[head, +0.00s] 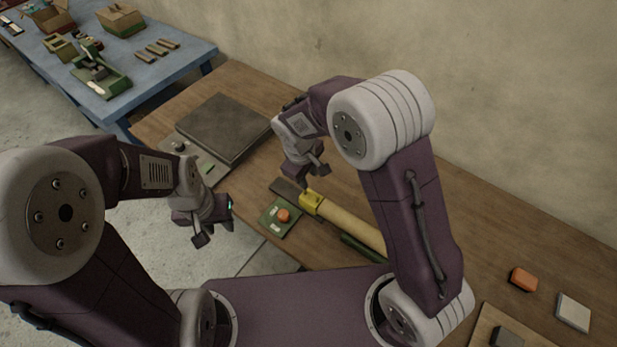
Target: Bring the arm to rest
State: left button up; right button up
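My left gripper (215,225) hangs past the front edge of the wooden table, over the floor. Its fingers look apart, with nothing seen between them. My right gripper (309,178) is above the table, near the yellow end piece (312,203) of a beige roll (347,223). Its fingers also look apart and empty. The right gripper appears clear of the roll, though its exact height is hard to tell.
The wooden table (478,227) holds a grey slab device (222,127), a green pad with an orange knob (283,215), a dark green bar (362,248), an orange block (523,279) and a white block (573,312). A blue table (165,68) with boxes stands at the back left.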

jog(key=s+d+r+m, duration=0.2)
jog(key=d+r+m, duration=0.1)
jog(key=d, duration=0.3)
jog(key=s+d+r+m, duration=0.1)
jog(key=d+r+m, duration=0.15)
jog(key=d, duration=0.35)
jog(key=s+d+f+m+y, duration=0.1)
jog(key=s+m, duration=0.3)
jog(key=s, duration=0.6)
jog(key=shift+s+d+f+y, duration=0.25)
jog(key=shift+s+f+y, duration=0.1)
jog(key=shift+f, duration=0.55)
jog(key=shift+s+m, duration=0.15)
jog(key=shift+m, duration=0.1)
